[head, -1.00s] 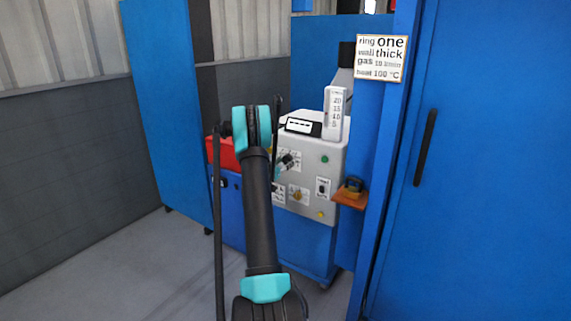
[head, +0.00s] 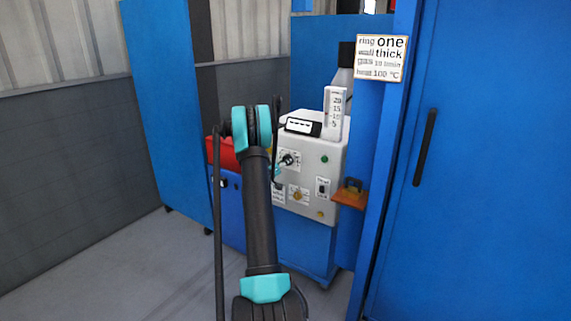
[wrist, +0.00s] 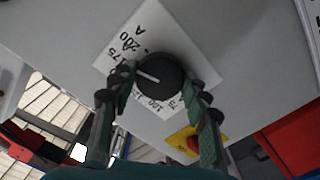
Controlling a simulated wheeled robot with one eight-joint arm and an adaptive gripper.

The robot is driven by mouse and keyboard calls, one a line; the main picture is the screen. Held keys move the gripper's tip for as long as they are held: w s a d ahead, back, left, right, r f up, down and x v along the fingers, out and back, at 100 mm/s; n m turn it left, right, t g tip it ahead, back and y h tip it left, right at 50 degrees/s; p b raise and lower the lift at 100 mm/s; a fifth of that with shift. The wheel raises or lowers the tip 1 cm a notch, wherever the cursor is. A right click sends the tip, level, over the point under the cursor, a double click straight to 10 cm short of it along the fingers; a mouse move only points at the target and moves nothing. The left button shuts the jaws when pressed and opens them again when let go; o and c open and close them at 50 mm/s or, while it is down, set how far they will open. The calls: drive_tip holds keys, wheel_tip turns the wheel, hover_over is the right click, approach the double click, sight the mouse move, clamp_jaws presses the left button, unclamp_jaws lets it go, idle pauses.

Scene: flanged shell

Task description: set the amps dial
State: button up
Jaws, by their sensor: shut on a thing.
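The amps dial (wrist: 155,75) is a round black knob with a white pointer line, on a white scale plate (wrist: 118,55) marked A, 200 and 175, with 100 partly seen. My gripper (wrist: 160,92) is shut on the dial, one finger on each side of it. In the wrist view the pointer aims left and slightly up, toward the 175 side; the exact mark is partly hidden by a finger. In the head view the dial (head: 287,159) sits on the front of the grey machine (head: 325,165), with my gripper at it, mostly hidden by my arm.
A yellow plate with a red knob (wrist: 192,144) lies near the right finger. The machine also has a green button (head: 324,159), a switch (head: 322,187) and a gauge (head: 336,112). A sign (head: 380,57) reads ring one, wall thick. A blue door stands at right.

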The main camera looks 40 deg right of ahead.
idle(0.5)
drive_tip(key=o, duration=1.2)
drive_tip(key=shift+c, duration=0.2)
drive_tip(key=v, duration=1.2)
